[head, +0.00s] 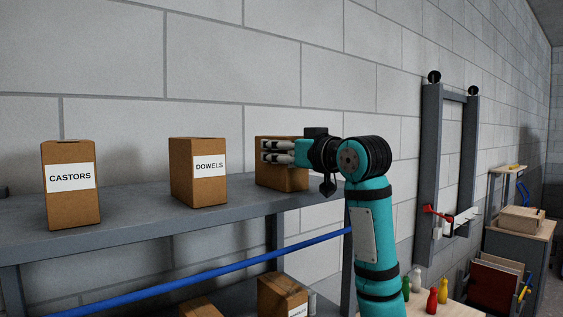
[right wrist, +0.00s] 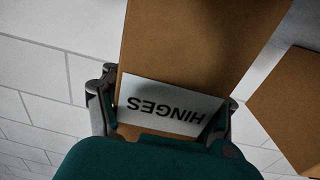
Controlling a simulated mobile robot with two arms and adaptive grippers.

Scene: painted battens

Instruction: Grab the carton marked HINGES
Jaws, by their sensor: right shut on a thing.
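The HINGES carton (head: 283,182) is brown and stands at the right end of the upper shelf. In the head view, my right gripper (head: 270,151) covers its front and hides its label. In the right wrist view, the carton (right wrist: 195,45) fills the middle, with its white HINGES label (right wrist: 168,105) upside down. The right gripper's fingers (right wrist: 165,112) lie along both sides of the carton, shut on it. I cannot tell whether the carton is clear of the shelf. My left gripper is in neither view.
The DOWELS carton (head: 198,188) and the CASTORS carton (head: 71,205) stand to the left on the grey shelf (head: 140,215). A blue bar (head: 210,272) runs below its front edge. More cartons (head: 283,297) sit lower down. Coloured bottles (head: 432,300) stand at the lower right.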

